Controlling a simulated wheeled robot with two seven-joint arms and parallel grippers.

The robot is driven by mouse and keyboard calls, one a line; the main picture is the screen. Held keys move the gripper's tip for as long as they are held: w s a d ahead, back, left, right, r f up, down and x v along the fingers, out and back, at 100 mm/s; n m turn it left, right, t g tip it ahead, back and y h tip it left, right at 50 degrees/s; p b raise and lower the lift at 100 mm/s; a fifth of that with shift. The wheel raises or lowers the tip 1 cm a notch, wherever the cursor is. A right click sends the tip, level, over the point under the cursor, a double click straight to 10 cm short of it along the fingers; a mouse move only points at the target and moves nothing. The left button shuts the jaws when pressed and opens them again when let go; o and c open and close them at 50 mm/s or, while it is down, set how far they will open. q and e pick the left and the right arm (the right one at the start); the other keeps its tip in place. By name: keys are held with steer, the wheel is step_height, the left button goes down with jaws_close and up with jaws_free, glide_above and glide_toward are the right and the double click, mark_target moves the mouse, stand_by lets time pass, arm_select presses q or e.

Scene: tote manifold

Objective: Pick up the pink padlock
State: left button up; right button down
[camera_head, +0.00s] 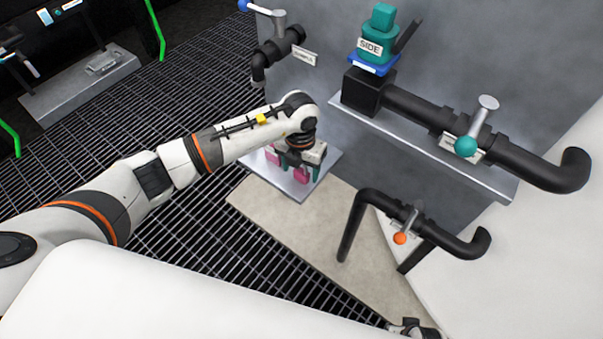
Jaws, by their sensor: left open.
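Pink shows in two places under my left gripper (295,167): a pink padlock (301,175) at the front and a second pink piece (272,157) to its left. I cannot tell whether they are two padlocks or one partly hidden. My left gripper points down, open, just over a small grey shelf (317,184), with the pink pieces beside its fingers. The wrist and fingers hide part of them, and contact is unclear. A small grey and black part at the bottom edge may be my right gripper (410,328); its jaws cannot be made out.
A black pipe with a teal-knobbed valve (466,146) runs along a ledge at the right. A lower pipe with an orange-knobbed valve (400,238) stands in front. A teal block labelled SIDE (371,47) is at the back. Dark grating (190,250) lies at the left.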

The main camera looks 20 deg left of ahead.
arm_select(q)
steer(key=shift+f, duration=0.25)
steer(key=c, duration=1.1)
steer(key=shift+r, duration=0.1)
